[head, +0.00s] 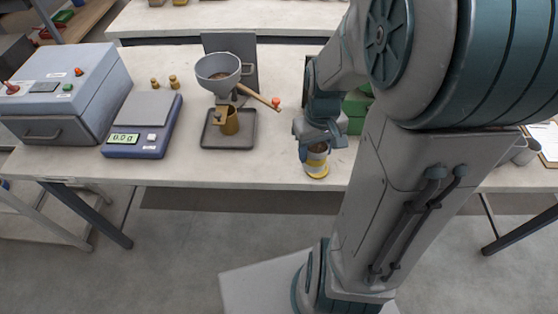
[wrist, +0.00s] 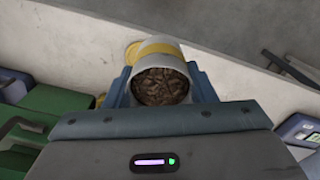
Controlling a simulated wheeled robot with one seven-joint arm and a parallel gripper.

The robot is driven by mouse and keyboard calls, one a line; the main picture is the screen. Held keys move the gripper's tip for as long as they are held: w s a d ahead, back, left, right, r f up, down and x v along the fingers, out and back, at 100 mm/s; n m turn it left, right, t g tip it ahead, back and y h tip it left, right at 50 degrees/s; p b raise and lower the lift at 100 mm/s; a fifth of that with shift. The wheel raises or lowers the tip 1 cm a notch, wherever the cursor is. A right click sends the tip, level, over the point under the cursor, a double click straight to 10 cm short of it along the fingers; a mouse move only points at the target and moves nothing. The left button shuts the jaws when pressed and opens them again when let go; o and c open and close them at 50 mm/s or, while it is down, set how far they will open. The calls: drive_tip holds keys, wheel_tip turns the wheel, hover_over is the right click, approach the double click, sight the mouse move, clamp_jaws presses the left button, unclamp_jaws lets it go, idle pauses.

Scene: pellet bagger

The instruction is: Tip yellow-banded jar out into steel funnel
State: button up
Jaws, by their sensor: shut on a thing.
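The yellow-banded jar (head: 317,161) is upright or nearly so at the front edge of the bench in the head view. In the wrist view the jar (wrist: 160,80) shows its open mouth, with brown pellets inside. My gripper (head: 318,148) is shut on the jar; its blue fingers lie on both sides. I cannot tell whether the jar touches the bench. The steel funnel (head: 219,70) stands to the left and farther back, on a stand, with some brown matter in its bowl. A brass cup (head: 229,120) is below its spout on a dark tray (head: 244,141).
A wooden-handled tool (head: 262,100) sticks out right from the funnel. A scale (head: 143,125) reading 0.0 g and a grey machine (head: 62,90) stand at the left. Green boxes (head: 356,108) are behind my arm.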

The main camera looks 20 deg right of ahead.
drive_tip(key=shift+w+a+f+p, duration=0.2)
drive_tip(key=shift+w+a+f, duration=1.05)
drive_tip(key=shift+f, duration=0.35)
drive_tip(key=shift+w+a+f+p, duration=0.25)
drive_tip(key=shift+w+a+f, duration=0.8)
drive_tip(key=shift+w+f, duration=0.45)
drive_tip(key=shift+w+a+f+p, duration=0.2)
drive_tip(key=shift+w+a+f, duration=0.95)
drive_tip(key=shift+f, duration=0.6)
drive_tip(key=shift+f, duration=0.25)
drive_tip(key=o, duration=1.2)
drive_tip(key=shift+c, duration=0.2)
